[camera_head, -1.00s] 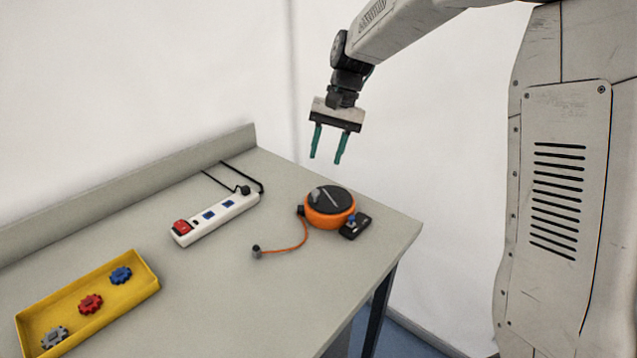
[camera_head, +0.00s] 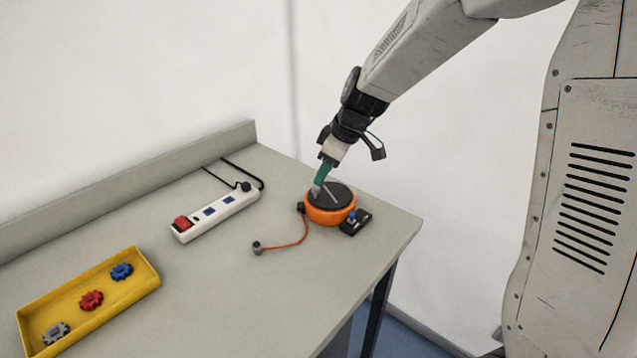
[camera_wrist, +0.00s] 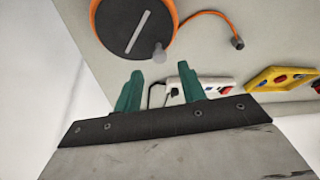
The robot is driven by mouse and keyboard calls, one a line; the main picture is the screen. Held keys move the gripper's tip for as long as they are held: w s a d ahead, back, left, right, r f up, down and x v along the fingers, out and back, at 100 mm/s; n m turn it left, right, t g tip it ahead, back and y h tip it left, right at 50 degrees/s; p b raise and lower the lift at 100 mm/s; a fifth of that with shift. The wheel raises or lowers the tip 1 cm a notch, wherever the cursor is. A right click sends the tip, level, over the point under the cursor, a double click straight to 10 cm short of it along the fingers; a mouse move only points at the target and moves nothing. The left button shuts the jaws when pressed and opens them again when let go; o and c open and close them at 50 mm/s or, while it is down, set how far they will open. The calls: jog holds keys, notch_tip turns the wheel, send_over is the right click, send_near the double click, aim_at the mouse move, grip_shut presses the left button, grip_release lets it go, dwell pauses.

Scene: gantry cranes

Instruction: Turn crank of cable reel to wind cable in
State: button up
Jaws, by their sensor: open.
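The cable reel (camera_head: 330,212) is an orange drum with a dark round top, near the right end of the table. It also shows at the top of the wrist view (camera_wrist: 172,12). An orange cable (camera_head: 298,236) runs out to a small grey plug (camera_head: 257,248) on the table. My gripper (camera_head: 321,182) is over the knob side of the reel, its green fingers apart. In the wrist view my fingers (camera_wrist: 160,88) are empty and the knob lies beyond them, roughly between.
A small black box with a blue knob (camera_head: 354,221) sits against the reel's right side. A white power strip (camera_head: 216,215) with a red switch lies to the left. A yellow tray (camera_head: 148,284) with several gears is at the front left. Bare table lies between.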

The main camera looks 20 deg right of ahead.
aim_at(316, 187)
jog(key=shift+x, duration=2.4)
grip_shut()
jog(key=shift+w, duration=0.1)
